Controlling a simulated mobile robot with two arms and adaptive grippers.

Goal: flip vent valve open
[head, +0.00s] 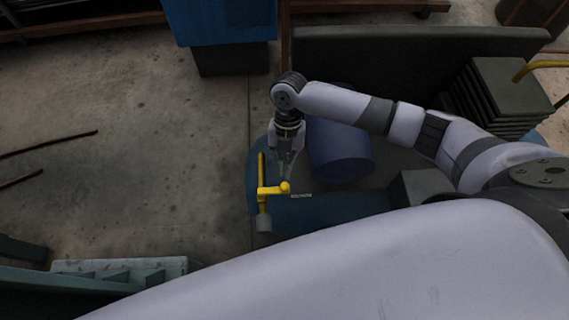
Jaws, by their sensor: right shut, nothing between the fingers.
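The vent valve shows as a yellow lever (271,190) with a round knob at its right end, above a small grey fitting (263,220). A yellow bar runs up from it along the left edge of a blue base (322,209). My right gripper (287,172) points down just above the knob and is shut and empty. I cannot tell whether its fingertips touch the lever. My left gripper is not in view.
A dark blue drum (340,150) stands right of my right gripper, partly behind my arm. Stacked dark plates (497,88) stand at the right. A blue cabinet (222,22) is at the back. The concrete floor (150,130) at the left is mostly clear, with thin rods lying on it.

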